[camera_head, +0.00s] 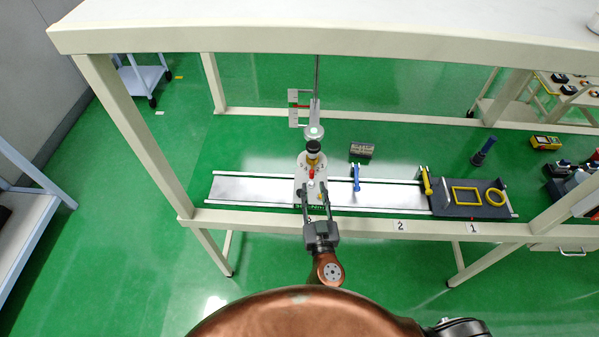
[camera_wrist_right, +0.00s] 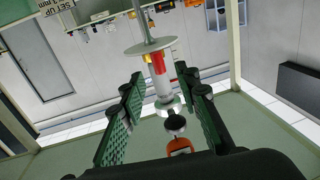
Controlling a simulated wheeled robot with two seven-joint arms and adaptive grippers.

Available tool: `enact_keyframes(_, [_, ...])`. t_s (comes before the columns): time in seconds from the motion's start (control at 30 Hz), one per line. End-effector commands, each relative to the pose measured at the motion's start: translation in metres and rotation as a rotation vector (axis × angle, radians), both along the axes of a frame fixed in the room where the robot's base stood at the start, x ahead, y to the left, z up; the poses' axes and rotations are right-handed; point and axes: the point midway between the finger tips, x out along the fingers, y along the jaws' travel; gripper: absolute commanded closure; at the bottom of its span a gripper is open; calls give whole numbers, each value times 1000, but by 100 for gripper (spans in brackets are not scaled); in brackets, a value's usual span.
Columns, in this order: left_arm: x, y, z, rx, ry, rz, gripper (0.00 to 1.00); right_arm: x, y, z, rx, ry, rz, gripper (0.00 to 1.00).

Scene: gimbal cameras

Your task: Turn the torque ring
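A white upright fixture (camera_head: 310,180) stands on the rail, with a red-topped part (camera_head: 311,173) at its front. Behind it a slim tool hangs on a rod, with a pale round collar (camera_head: 314,132) above black and orange parts. My right gripper (camera_head: 317,190) is in front of the fixture, its two fingers apart. In the right wrist view the open fingers (camera_wrist_right: 160,92) flank a white and red body with a pale collar (camera_wrist_right: 168,106), a black knob and an orange part. I see no contact. Which part is the torque ring is not certain. My left gripper is not in view.
A metal rail (camera_head: 250,189) runs along the bench. A blue-handled piece (camera_head: 356,178) and a dark block (camera_head: 362,150) are right of the fixture. A dark tray (camera_head: 466,208) with yellow frames lies farther right. A white shelf (camera_head: 320,25) spans above.

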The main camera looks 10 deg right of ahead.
Motion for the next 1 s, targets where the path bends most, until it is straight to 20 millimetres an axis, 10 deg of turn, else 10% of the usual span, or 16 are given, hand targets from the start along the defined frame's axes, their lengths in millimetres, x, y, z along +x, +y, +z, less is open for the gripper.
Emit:
enact_keyframes(0.43, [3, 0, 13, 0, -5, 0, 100, 62, -9, 1, -3, 1, -2, 70])
enact_keyframes(1.0, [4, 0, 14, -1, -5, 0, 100, 69, -10, -1, -1, 3, -3, 82])
